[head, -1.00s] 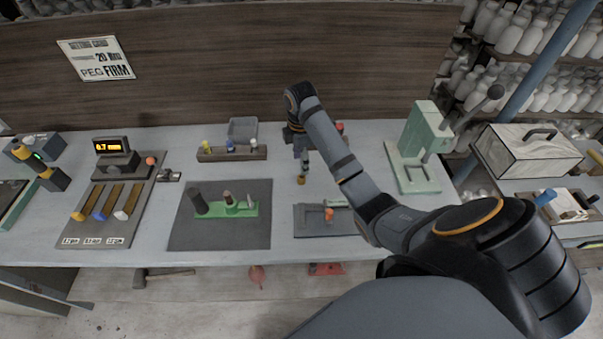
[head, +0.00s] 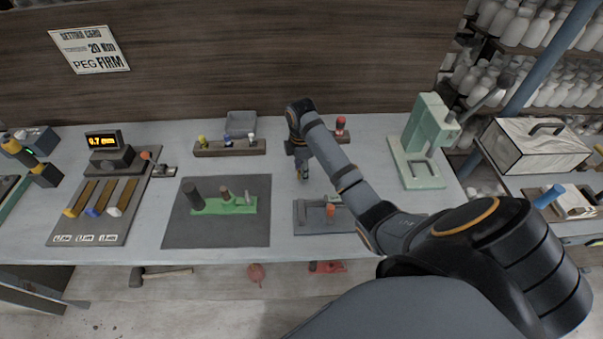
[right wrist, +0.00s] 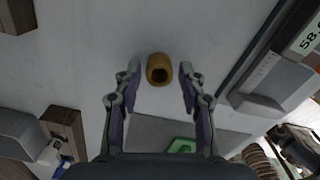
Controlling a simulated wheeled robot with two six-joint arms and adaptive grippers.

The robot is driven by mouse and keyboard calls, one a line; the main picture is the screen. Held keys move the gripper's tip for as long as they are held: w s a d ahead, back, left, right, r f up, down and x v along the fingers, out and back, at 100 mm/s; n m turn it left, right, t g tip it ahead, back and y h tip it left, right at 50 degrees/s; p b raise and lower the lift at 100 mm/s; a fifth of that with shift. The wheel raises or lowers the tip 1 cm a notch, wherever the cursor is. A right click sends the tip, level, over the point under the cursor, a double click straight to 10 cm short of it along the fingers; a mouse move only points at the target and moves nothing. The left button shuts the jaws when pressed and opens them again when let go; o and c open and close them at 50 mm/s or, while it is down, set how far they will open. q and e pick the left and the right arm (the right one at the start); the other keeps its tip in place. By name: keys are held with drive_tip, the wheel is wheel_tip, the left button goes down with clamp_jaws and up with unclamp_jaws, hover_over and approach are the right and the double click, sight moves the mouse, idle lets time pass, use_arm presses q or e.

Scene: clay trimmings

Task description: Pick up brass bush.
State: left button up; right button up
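The brass bush (right wrist: 160,70) is a small golden-brown hollow ring on the pale bench, with its dark bore facing the camera in the right wrist view. My right gripper (right wrist: 159,78) is open, with one finger on each side of the bush and a clear gap to both. In the head view the right gripper (head: 299,163) points down at the bush (head: 303,175), which is partly hidden by the fingers. My left gripper is not in view.
A grey fixture (head: 312,226) with an orange-topped part lies just in front. A dark mat (head: 180,238) with a green holder (head: 235,208) lies to the left. A wooden peg rack (head: 215,149) and grey bin (head: 240,118) stand behind. A green press (head: 425,173) stands right.

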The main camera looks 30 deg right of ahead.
clamp_jaws()
drive_tip(key=shift+r, duration=0.1)
